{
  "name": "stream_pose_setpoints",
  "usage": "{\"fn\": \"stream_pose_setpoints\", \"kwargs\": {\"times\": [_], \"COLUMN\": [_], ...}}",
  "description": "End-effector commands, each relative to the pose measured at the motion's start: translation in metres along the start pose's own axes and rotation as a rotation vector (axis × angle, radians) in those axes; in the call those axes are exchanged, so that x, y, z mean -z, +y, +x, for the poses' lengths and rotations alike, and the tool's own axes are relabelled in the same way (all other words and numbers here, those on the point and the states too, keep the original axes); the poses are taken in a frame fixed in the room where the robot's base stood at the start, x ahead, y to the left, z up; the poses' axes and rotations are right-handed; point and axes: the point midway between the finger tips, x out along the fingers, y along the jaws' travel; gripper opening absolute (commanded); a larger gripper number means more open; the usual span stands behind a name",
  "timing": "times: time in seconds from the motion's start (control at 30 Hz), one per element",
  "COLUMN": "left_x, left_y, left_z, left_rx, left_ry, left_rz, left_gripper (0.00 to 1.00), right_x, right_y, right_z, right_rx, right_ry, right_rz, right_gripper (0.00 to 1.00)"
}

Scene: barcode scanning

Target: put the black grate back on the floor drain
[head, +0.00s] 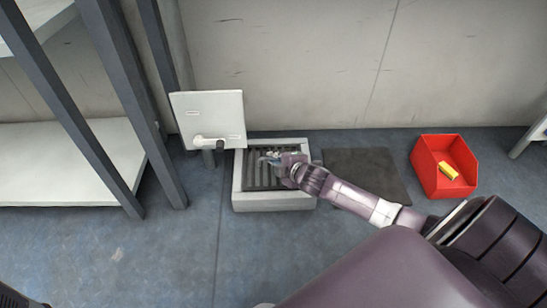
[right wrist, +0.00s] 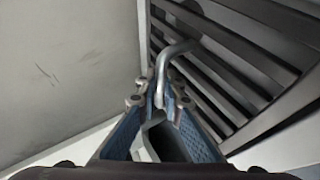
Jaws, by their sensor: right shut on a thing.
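The black grate (head: 262,181) lies inside the pale raised frame of the floor drain (head: 273,202). I cannot tell whether it sits fully flush. My right gripper (head: 272,159) is over the grate, its arm coming from the right. In the right wrist view the gripper (right wrist: 160,101) is shut on a bent metal handle (right wrist: 164,68), with the grate's dark slats (right wrist: 235,62) close beside it on the right. The gripper hides part of the grate in the head view. My left gripper is not in view.
A white panel with a pale pipe fitting (head: 209,111) stands at the drain's back left. A dark mat (head: 368,180) lies to its right. Beyond is a red bin (head: 433,181) holding a yellow thing (head: 449,171). Shelving (head: 68,165) stands left. Floor in front is clear.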

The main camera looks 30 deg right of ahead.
Motion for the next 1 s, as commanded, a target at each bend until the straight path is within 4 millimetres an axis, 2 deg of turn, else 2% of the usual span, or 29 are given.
{"fn": "stream_pose_setpoints", "kwargs": {"times": [0.3, 0.33, 0.5, 0.83, 1.0], "left_x": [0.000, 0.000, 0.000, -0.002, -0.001], "left_y": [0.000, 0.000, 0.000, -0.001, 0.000], "left_z": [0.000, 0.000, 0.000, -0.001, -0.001], "left_rx": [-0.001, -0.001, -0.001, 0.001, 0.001], "left_ry": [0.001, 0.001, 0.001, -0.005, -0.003], "left_rz": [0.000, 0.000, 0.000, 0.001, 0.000], "left_gripper": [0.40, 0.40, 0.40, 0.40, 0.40], "right_x": [0.000, 0.000, 0.000, -0.001, -0.002], "right_y": [0.001, 0.001, 0.001, -0.003, -0.003], "right_z": [0.001, 0.001, 0.001, -0.002, -0.019], "right_rx": [-0.003, -0.003, -0.002, 0.003, 0.003], "right_ry": [0.002, 0.002, 0.001, -0.001, -0.001], "right_rz": [0.000, 0.000, 0.000, 0.000, -0.001], "right_gripper": [0.00, 0.10, 0.28, 0.28, 0.28]}}
